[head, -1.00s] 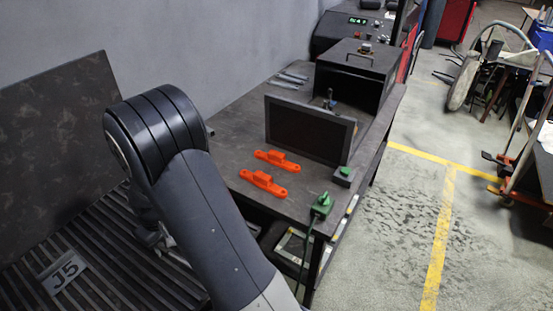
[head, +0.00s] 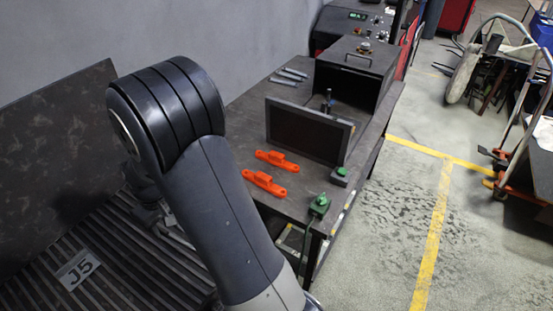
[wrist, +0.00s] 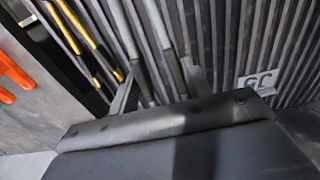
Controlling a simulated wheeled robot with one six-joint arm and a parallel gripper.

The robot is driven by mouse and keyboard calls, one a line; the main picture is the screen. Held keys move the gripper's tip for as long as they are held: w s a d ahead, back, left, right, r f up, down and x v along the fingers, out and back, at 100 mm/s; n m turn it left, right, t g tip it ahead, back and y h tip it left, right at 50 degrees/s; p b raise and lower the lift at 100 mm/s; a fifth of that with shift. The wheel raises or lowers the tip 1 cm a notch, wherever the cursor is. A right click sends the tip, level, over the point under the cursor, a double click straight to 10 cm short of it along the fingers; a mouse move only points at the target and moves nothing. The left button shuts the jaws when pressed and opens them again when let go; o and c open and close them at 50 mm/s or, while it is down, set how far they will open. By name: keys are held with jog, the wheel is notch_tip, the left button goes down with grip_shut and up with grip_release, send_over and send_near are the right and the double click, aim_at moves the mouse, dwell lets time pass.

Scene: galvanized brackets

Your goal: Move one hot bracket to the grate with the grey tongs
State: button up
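My gripper (wrist: 158,70) is open above the slatted grate (wrist: 220,45) in the wrist view, one finger on each side. Two long grey bars, apparently the grey tongs (wrist: 160,35), lie over the slats and run down between the fingers. I cannot tell if the fingers touch them. In the head view the grate (head: 130,285) is at lower left, and my arm hides the gripper. Several flat grey pieces (head: 290,74) lie at the back of the dark table; I cannot tell if they are brackets. No glowing bracket shows.
A J5 plate (head: 78,268) lies on the grate. The table (head: 240,125) holds two orange handles (head: 265,183), an upright dark panel (head: 308,130), a black box (head: 355,72) and a green button (head: 319,205).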

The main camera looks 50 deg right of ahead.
jog(key=s+r+p, duration=0.1)
jog(key=s+r, duration=0.4)
jog(key=s, duration=0.5)
jog(key=shift+s, duration=0.25)
jog(key=shift+r, duration=0.1)
